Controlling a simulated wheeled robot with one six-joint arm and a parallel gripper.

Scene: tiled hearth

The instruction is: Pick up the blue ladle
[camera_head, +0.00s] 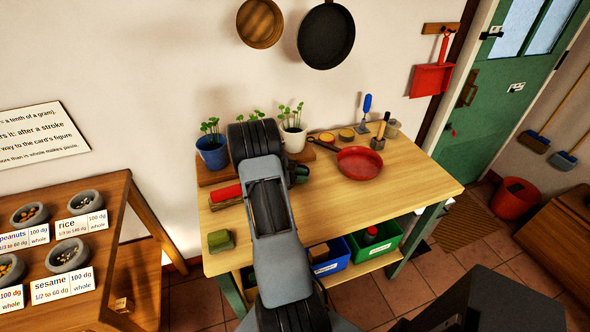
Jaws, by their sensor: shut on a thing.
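A tool with a blue handle (367,103) stands at the back of the wooden table, its handle up and a greyish part below. It is the only blue-handled tool I see, and I cannot tell whether it is the ladle. My arm reaches from the bottom edge over the left half of the table. Its black joint is near the plant pots. My gripper is hidden behind the arm, so its jaws and anything in them do not show. A small dark part sticks out right of the arm, too unclear to name.
On the table (415,180) are a red pan (360,164), a blue pot (212,153), a white pot (293,139), a red-topped block (226,193) and a green block (220,240). Blue (331,262) and green (375,243) bins sit below. The table's right front is clear.

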